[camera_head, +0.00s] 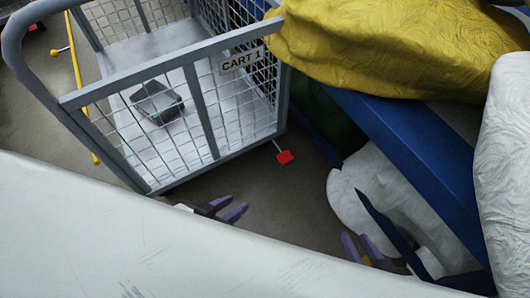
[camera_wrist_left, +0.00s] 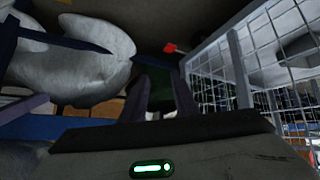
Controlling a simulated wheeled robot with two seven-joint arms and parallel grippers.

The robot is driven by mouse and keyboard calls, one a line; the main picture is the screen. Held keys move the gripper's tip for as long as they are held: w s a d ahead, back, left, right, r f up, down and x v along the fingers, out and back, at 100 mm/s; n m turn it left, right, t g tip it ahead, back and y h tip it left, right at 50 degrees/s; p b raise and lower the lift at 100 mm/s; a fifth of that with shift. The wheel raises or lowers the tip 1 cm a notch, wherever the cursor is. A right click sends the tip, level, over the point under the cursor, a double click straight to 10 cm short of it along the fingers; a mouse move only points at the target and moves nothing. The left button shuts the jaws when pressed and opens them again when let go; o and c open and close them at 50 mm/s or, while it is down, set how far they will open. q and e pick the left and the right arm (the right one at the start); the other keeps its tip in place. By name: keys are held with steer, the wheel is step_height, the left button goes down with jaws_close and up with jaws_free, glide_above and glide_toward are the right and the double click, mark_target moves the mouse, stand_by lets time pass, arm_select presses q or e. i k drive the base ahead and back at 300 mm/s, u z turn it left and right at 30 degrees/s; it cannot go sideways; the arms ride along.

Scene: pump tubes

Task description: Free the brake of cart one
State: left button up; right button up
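Cart one (camera_head: 190,65) is a grey wire-mesh cart with a "CART 1" label (camera_head: 242,60). A red pedal (camera_head: 285,157), which looks like its brake, sticks out on a thin rod at its lower right corner. The pedal also shows in the left wrist view (camera_wrist_left: 171,48), beyond the fingers. My left gripper (camera_head: 236,206) is open and empty, below and left of the pedal and apart from it. Its fingers show apart in the left wrist view (camera_wrist_left: 162,95). My right gripper (camera_head: 359,240) is at the lower right near a white sack, its fingers apart; its wrist is partly hidden.
A grey block (camera_head: 157,102) lies inside the cart. A yellow bar (camera_head: 78,75) runs along its left side. Yellow (camera_head: 400,45) and white sacks (camera_head: 505,160) and a blue beam (camera_head: 415,135) crowd the right. Bare floor (camera_head: 262,185) lies around the pedal. A pale surface covers the lower left.

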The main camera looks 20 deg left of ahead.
mark_target(284, 157)
steer(key=u, duration=0.3)
steer(key=k, duration=0.45)
steer(key=u, duration=1.1)
steer(key=i, duration=1.15)
steer(key=z, duration=0.55)
